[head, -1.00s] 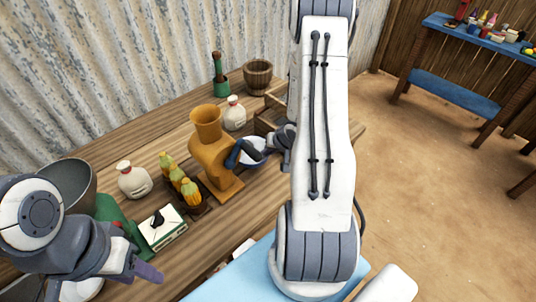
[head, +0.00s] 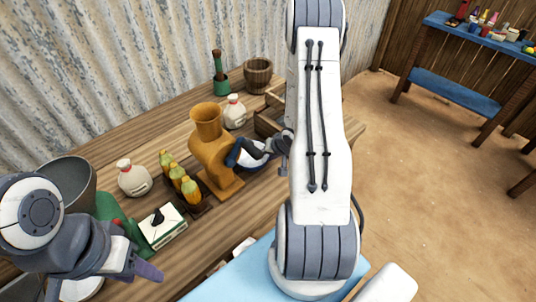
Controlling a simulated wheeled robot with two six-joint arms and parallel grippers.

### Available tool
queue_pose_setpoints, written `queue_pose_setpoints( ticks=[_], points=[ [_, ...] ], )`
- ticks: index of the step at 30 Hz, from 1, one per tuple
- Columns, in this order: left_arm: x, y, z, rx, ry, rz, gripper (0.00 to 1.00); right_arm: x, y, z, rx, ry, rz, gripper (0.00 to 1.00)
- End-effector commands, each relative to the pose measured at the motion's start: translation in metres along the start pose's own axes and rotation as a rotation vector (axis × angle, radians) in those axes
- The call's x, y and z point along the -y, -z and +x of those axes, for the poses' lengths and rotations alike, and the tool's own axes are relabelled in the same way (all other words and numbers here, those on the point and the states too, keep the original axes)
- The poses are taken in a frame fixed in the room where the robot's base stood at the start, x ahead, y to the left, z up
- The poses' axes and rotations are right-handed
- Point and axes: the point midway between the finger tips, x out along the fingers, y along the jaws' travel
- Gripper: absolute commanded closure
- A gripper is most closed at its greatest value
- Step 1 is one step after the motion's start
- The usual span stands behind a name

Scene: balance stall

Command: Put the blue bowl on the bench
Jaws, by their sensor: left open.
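The blue bowl (head: 256,161), pale inside, is at the right of the orange-brown grinder, largely hidden by my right gripper (head: 255,150). My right arm crosses the middle of the view, and its gripper is at the bowl; whether its fingers are closed on the rim is hidden. I cannot tell if the bowl touches the wood. The wooden bench top (head: 262,202) runs diagonally under the goods. My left gripper (head: 140,263) is open and apparently empty at the lower left, near the bench's front.
The grinder (head: 207,150) stands close left of the bowl. Corn cobs (head: 180,180), white jars (head: 133,178), a box (head: 162,227), a grey pot (head: 70,183), a mortar (head: 257,75) and a green bottle (head: 219,75) crowd the bench. A blue rack (head: 450,92) stands back right.

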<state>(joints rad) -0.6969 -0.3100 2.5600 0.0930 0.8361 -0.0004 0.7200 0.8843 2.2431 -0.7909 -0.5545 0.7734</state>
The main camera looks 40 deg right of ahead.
Motion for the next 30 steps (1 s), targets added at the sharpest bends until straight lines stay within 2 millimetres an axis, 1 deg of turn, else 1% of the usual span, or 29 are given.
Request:
queue_pose_setpoints(
  ticks=[5, 8, 13, 18, 21, 25, 30],
  points=[
    [0.000, 0.000, -0.001, 0.000, 0.000, 0.000, 0.50, 0.001, 0.001, -0.004, -0.001, 0.000, 0.000, 0.63],
    [0.000, 0.000, -0.002, 0.000, 0.000, 0.000, 0.50, 0.001, 0.002, -0.017, -0.003, 0.000, 0.001, 0.63],
    [-0.001, 0.000, -0.006, 0.000, 0.000, 0.000, 0.50, 0.001, 0.003, -0.053, -0.005, 0.000, 0.001, 0.63],
    [-0.001, 0.001, -0.015, 0.000, 0.000, 0.000, 0.50, 0.001, 0.003, -0.090, -0.003, -0.001, 0.000, 0.63],
    [-0.001, 0.001, -0.019, 0.000, 0.000, 0.000, 0.50, 0.001, 0.002, -0.106, -0.003, -0.001, 0.002, 0.63],
    [-0.002, 0.001, -0.023, 0.000, 0.000, 0.000, 0.50, 0.001, 0.002, -0.118, -0.001, 0.000, 0.001, 0.63],
    [-0.002, 0.001, -0.023, 0.000, 0.000, 0.000, 0.50, 0.001, 0.001, -0.122, 0.000, 0.000, 0.001, 0.63]
  ],
)
